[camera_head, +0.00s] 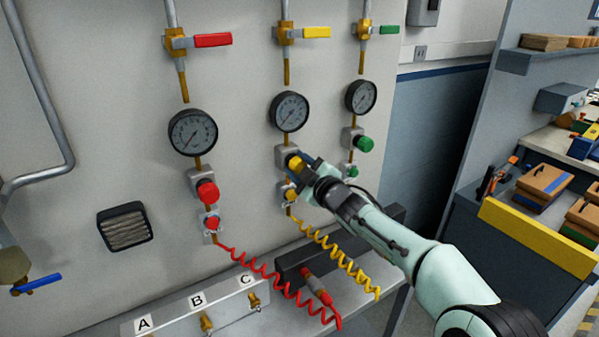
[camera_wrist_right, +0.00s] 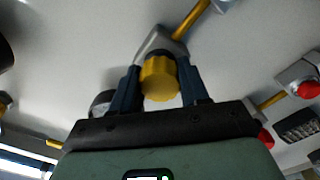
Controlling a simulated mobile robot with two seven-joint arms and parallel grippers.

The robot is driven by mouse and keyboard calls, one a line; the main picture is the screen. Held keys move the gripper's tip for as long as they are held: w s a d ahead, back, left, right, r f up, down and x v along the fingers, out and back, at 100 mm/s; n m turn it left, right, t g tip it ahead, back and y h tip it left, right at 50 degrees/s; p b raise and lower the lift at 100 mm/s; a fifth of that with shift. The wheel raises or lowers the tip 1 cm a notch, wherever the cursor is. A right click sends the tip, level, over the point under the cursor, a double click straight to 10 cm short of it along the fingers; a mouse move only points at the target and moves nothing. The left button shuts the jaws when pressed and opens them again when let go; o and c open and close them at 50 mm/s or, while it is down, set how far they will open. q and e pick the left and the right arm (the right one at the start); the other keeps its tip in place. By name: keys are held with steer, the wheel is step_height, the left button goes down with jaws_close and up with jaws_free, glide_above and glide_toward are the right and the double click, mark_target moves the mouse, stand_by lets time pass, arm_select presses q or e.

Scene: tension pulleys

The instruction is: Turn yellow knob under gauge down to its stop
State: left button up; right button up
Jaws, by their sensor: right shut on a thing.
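The yellow knob (camera_head: 295,164) sits on a grey regulator body (camera_head: 284,156) under the middle gauge (camera_head: 289,112) on the wall panel. My right gripper (camera_head: 305,164) is at the knob, its fingers around it. In the right wrist view the yellow knob (camera_wrist_right: 160,78) lies between the two dark fingers (camera_wrist_right: 163,85), one on each side. The gripper is shut on the knob. The gauge's needle is too small to read surely. My left gripper is not in view.
A red knob (camera_head: 207,191) is to the left and a green knob (camera_head: 364,144) to the right. A yellow coiled hose (camera_head: 335,255) and a red coiled hose (camera_head: 270,278) hang below. A ledge labelled A, B, C (camera_head: 165,318) runs along the bottom. A workbench (camera_head: 500,225) stands right.

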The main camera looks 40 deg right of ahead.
steer(key=shift+a+r+n, duration=0.1)
steer(key=shift+r+n, duration=0.05)
steer(key=shift+n, duration=0.45)
steer(key=shift+b, duration=0.3)
steer(key=o, duration=1.1)
steer(key=shift+c, duration=0.2)
steer(key=shift+s, duration=0.15)
steer(key=s+a, duration=0.1)
steer(key=s, duration=1.2)
steer(key=shift+a+b, duration=0.25)
steer(key=shift+b, duration=0.1)
